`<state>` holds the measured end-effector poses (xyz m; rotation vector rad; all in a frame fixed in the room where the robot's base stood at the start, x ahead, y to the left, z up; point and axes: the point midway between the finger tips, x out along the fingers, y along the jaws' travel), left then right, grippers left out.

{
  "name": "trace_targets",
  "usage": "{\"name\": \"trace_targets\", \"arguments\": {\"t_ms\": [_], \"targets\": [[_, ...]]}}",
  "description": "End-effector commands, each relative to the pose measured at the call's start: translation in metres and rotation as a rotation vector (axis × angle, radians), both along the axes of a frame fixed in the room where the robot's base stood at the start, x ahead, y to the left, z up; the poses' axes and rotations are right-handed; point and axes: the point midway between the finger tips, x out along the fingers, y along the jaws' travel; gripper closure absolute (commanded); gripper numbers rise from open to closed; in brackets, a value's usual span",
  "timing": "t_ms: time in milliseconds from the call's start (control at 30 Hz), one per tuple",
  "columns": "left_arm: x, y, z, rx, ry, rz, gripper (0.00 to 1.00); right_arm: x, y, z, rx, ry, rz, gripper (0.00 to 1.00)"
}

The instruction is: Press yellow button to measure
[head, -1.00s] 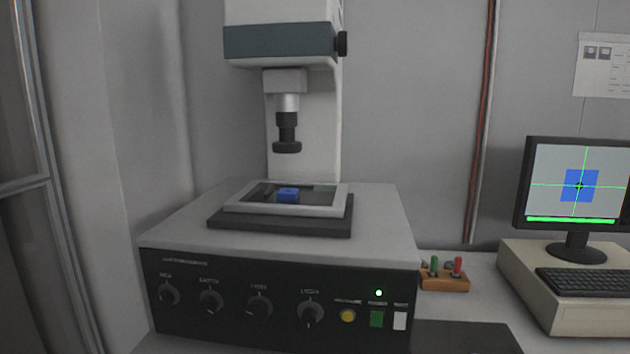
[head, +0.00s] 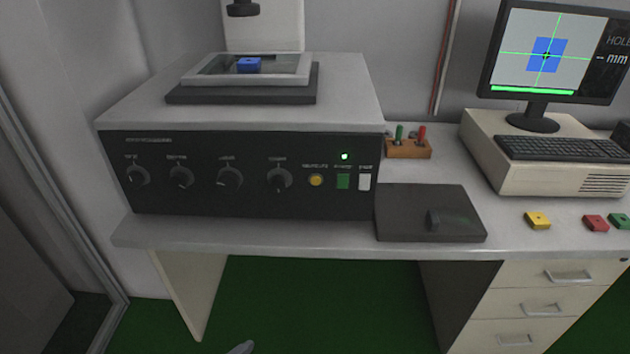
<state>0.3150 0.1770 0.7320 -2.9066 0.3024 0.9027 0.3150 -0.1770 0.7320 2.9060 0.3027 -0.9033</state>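The yellow button (head: 316,180) is a small round button on the black front panel (head: 207,200) of the measuring machine. It sits right of several dark knobs and left of a green button (head: 343,181) and a white button (head: 365,182). A small green light (head: 344,156) glows above the green button. A blue block (head: 249,65) lies on the framed stage (head: 205,77) under the lens. The monitor (head: 545,50) shows a blue square with green crosshairs.
A dark flat plate (head: 415,205) lies on the desk right of the machine. Yellow (head: 538,220), red (head: 595,223) and green (head: 620,221) blocks lie farther right. A wooden holder (head: 409,149) stands behind the plate. A keyboard (head: 560,148) rests before the monitor. Drawers are below.

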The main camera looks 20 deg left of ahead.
Motion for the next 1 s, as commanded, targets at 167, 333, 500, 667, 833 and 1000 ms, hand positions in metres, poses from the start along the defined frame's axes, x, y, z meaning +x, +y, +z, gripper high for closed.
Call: {"name": "trace_targets", "arguments": {"t_ms": [167,333,500,667,833,1000], "targets": [[0.0,-0.0001,-0.0001,0.0,0.0,0.0,0.39,0.0,-0.0002,-0.0001,0.0,0.0,0.0,0.22],[0.0,-0.0002,-0.0001,0.0,0.0,0.0,0.55,0.0001,-0.0003,-0.0001,0.0,0.0,0.0,0.22],[0.0,-0.0002,-0.0001,0.0,0.0,0.0,0.71,0.0,-0.0003,-0.0002,-0.001,0.0,0.001,0.22],[-0.0001,-0.0002,-0.0002,0.0,0.0,0.0,0.86,0.0,-0.0003,-0.0002,0.0,0.0,0.0,0.22],[-0.0001,-0.0002,-0.0002,0.0,0.0,0.0,1.0,0.0001,-0.0003,-0.0003,-0.001,0.001,0.001,0.22],[-0.0001,-0.0001,-0.0003,0.0,0.0,0.0,1.0,0.0001,-0.0002,-0.0003,0.0,0.001,0.0,0.22]]}}
